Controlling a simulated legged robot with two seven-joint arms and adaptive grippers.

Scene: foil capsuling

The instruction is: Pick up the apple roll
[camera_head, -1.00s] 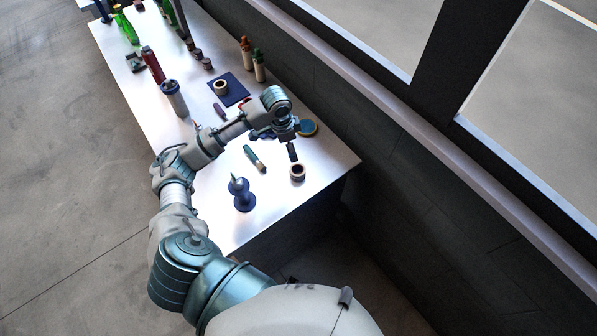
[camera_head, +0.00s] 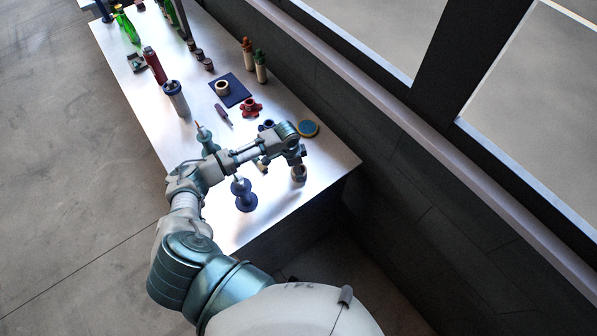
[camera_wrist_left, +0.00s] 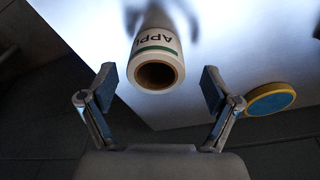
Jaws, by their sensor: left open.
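The apple roll (camera_wrist_left: 155,60) stands on the table in the left wrist view, a white hollow cylinder with a green band and letters "APPL". Its dark open end faces the camera. My left gripper (camera_wrist_left: 158,88) is open, with one finger on either side of the roll's near end and a gap on both sides. In the head view my left gripper (camera_head: 298,160) is above the roll (camera_head: 299,175), which is partly hidden by it. My right gripper is not in view.
A round blue and yellow tin (camera_head: 308,128) lies beyond my left wrist; it also shows in the left wrist view (camera_wrist_left: 270,98). A dark blue spool-like stand (camera_head: 244,196) is near the front edge. A red part (camera_head: 251,107) and another roll on a blue mat (camera_head: 236,97) lie farther back.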

